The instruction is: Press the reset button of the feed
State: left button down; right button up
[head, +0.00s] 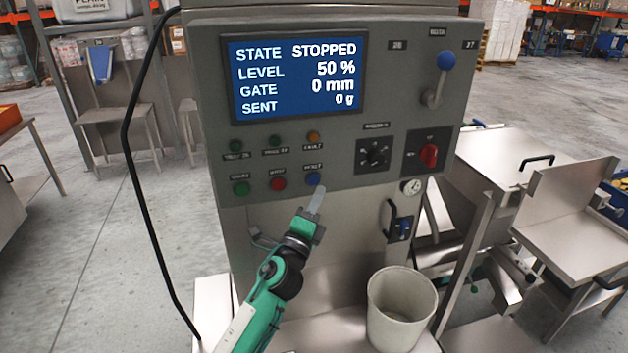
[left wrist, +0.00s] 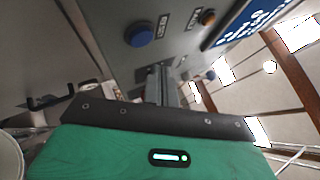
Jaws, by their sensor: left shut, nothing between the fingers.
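The feed's control panel (head: 345,180) fills the middle of the head view. Its screen (head: 300,76) reads STATE STOPPED, LEVEL 50 %, GATE 0 mm, SENT 0 g. The blue button (head: 313,179), with a small label above it that looks like RESET, sits at the right end of the lower button row. It also shows in the left wrist view (left wrist: 139,34). My left gripper (head: 317,194) is shut and empty, its fingertips just below and beside the blue button. I cannot tell whether they touch the panel. My right gripper is in neither view.
Green (head: 241,188) and red (head: 278,184) buttons sit left of the blue one. A black knob (head: 374,155), red switch (head: 429,155) and blue-knobbed lever (head: 445,62) are to the right. A pale bucket (head: 400,312) stands below. A black cable hangs at left.

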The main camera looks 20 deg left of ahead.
pick_arm(q)
jog(key=shift+s+d, duration=0.8)
jog(key=shift+s, duration=0.35)
jog(key=shift+f, duration=0.1)
jog(key=s+a+f+n+g+y, duration=0.15)
jog(key=f+n+g, duration=0.3)
jog(key=f, duration=1.65)
jog(key=s+a+f+n+g, duration=0.1)
jog(key=s+f+n+g, duration=0.3)
jog(key=f, duration=1.7)
jog(key=s+a+f+n+g, duration=0.1)
jog(key=s+f+n+g, duration=0.15)
jog(key=s+f, duration=0.6)
jog(key=s+a+f+n+g, duration=0.1)
jog(key=s+f+n+g, duration=0.15)
jog(key=s+f, duration=0.6)
jog(key=s+a+f+n+g, duration=0.1)
jog(key=s+f+n+g, duration=0.1)
jog(key=s+f, duration=0.4)
jog(key=s+a+f+n+g, duration=0.1)
jog(key=s+f, duration=0.5)
jog(key=s, duration=1)
jog(key=s+a+f+n+g, duration=0.1)
jog(key=s+f+n+g, duration=0.3)
jog(key=s+f, duration=0.3)
jog(key=s+g+y, duration=0.1)
jog(key=s, duration=0.3)
jog(key=shift+s, duration=0.4)
